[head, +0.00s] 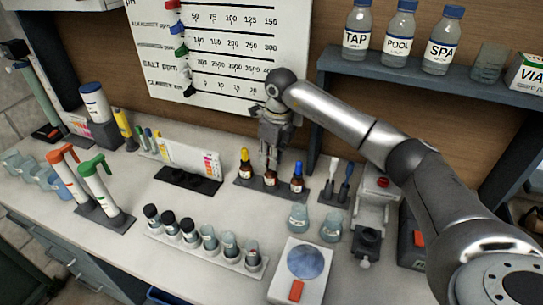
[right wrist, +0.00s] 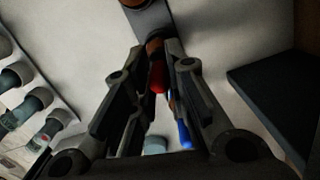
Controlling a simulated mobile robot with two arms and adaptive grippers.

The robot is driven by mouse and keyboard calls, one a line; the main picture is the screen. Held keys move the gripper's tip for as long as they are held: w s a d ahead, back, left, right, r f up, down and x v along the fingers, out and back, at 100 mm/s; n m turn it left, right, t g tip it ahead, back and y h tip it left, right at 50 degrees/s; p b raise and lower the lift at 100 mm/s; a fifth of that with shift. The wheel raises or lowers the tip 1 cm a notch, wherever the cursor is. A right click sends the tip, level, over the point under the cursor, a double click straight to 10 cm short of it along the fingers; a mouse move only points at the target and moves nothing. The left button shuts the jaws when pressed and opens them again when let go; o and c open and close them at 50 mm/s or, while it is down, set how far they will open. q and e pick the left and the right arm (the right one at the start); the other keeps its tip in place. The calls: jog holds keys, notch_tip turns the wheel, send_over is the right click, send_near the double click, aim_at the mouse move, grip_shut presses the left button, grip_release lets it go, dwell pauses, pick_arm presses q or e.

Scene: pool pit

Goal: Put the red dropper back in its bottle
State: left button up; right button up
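The red dropper (right wrist: 157,77) shows in the right wrist view as a red bulb between the fingers of my right gripper (right wrist: 160,60). The fingers are close together and appear shut on it. In the head view my right gripper (head: 270,160) points down just above the middle brown bottle (head: 270,179). Its fingers hide the dropper there, and I cannot tell whether the dropper's tip is inside the bottle neck. A bottle with a yellow dropper (head: 245,164) stands to the left, one with a blue dropper (head: 297,177) to the right. My left gripper is not in view.
The bottles stand on a dark rack. Two small beakers (head: 298,217) and a white scale (head: 301,262) are in front. A row of sample vials (head: 208,238) is at front left. Light and dark brushes (head: 345,184) stand at right. A shelf (head: 440,77) with labelled bottles overhangs back right.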

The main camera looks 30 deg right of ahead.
jog(key=shift+f+b, duration=0.3)
jog(key=shift+f, duration=0.2)
jog(key=o, duration=0.7)
jog(key=shift+r, duration=0.15)
jog(key=shift+r+p, duration=2.25)
jog(key=shift+r, duration=1.2)
jog(key=shift+f, duration=0.1)
